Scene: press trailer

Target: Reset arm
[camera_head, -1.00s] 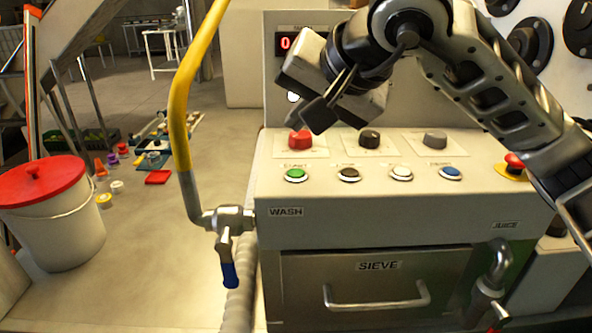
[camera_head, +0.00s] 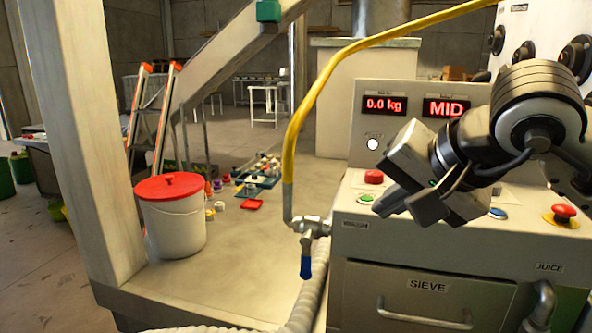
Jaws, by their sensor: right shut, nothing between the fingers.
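My right gripper (camera_head: 384,209) comes in from the right and hangs in front of the press's control panel. Its fingers are shut with nothing between them, pointing down and left. It hides part of the row of knobs and buttons; a red knob (camera_head: 373,177), a green button (camera_head: 366,198) and a blue button (camera_head: 497,213) still show around it. I cannot tell from this view whether it touches the panel. My left gripper is not in view.
The press has a SIEVE drawer (camera_head: 400,312), a red emergency button (camera_head: 564,211) and a blue-handled valve (camera_head: 306,262) on a yellow hose (camera_head: 305,100). A white bucket with red lid (camera_head: 172,222) stands left, near a pillar (camera_head: 78,130). Floor between bucket and press is mostly clear.

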